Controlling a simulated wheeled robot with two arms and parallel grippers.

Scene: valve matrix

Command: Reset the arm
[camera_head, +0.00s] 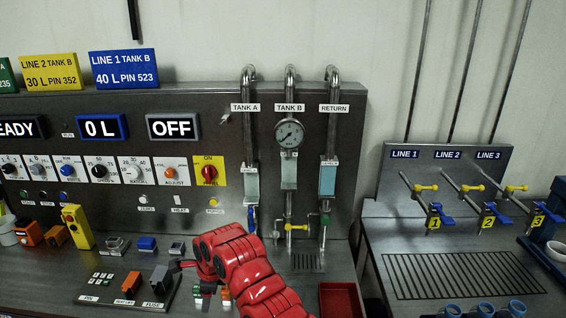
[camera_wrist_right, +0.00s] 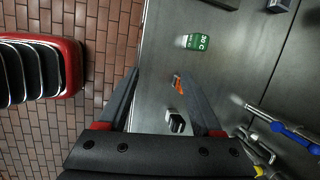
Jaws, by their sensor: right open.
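My red right arm (camera_head: 245,270) rises from the bottom of the head view and bends left over the bench in front of the panel. Its gripper is mostly hidden behind the arm in that view. In the right wrist view the right gripper (camera_wrist_right: 157,74) is open, with two dark fingers spread and nothing seen held between them. Behind the fingers lie a grey surface and a brick floor. My left gripper is in neither view.
The control panel (camera_head: 220,130) has displays, knobs, a gauge (camera_head: 289,133) and tank pipes. A button box (camera_head: 125,288) and red tray (camera_head: 341,300) lie near the arm. Line valves (camera_head: 435,213) stand right.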

